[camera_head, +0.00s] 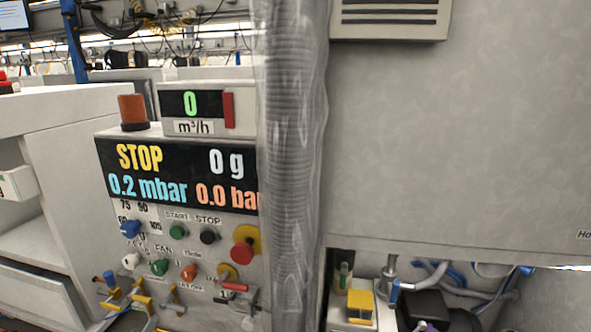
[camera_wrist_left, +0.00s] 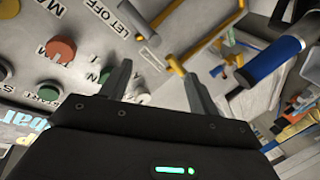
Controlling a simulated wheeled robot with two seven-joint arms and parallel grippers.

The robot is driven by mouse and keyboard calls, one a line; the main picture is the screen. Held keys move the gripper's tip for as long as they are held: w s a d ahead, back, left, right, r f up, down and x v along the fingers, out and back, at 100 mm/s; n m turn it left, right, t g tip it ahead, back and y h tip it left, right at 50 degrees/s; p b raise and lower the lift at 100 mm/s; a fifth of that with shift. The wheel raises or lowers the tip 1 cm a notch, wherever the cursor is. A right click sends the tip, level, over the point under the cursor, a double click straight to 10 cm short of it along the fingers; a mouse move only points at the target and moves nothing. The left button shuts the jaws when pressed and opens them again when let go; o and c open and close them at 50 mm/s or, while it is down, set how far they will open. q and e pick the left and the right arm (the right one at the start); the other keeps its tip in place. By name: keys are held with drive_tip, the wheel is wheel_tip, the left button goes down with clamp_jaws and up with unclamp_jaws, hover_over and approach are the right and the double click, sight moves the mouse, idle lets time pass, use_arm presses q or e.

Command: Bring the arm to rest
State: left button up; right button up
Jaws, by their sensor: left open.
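My left gripper (camera_wrist_left: 160,85) shows in the left wrist view. Its two fingers stand apart with nothing between them. Behind the fingers is the light panel of the charging station with knobs and labels. A blue-handled lever (camera_wrist_left: 270,60) is to the right, apart from the fingers. In the head view the control panel (camera_head: 215,225) shows STOP, 0 g, 0.2 mbar and 0.0 bar. No gripper or arm shows in the head view.
A grey ribbed hose (camera_head: 291,160) hangs in front of the panel's right side. A large pale cabinet (camera_head: 460,130) fills the right. Valves with yellow and blue handles (camera_head: 108,277) stick out at the lower left. A shelf unit (camera_head: 30,240) stands at the far left.

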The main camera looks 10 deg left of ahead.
use_arm(q)
drive_tip(key=s+d+f+m+g+h, duration=0.1)
drive_tip(key=s+d+f+m+g, duration=0.25)
drive_tip(key=s+d, duration=0.45)
drive_tip(key=s+d+f+m+g+h, duration=0.1)
drive_tip(key=s+d+f+m+g, duration=0.35)
drive_tip(key=s, duration=0.65)
drive_tip(key=s+d+f+m+g+h, duration=0.1)
drive_tip(key=s+d+m+g, duration=0.3)
drive_tip(key=s+d, duration=0.45)
wheel_tip(320, 180, down, 30)
drive_tip(key=s+f+g+b, duration=0.1)
drive_tip(key=s+b, duration=0.2)
drive_tip(key=s+a+f+g+b, duration=0.1)
drive_tip(key=s+a+f+b, duration=0.1)
drive_tip(key=s+f, duration=1.3)
drive_tip(key=shift+a+f+g+b, duration=0.3)
drive_tip(key=shift+a, duration=0.3)
drive_tip(key=shift+s, duration=0.1)
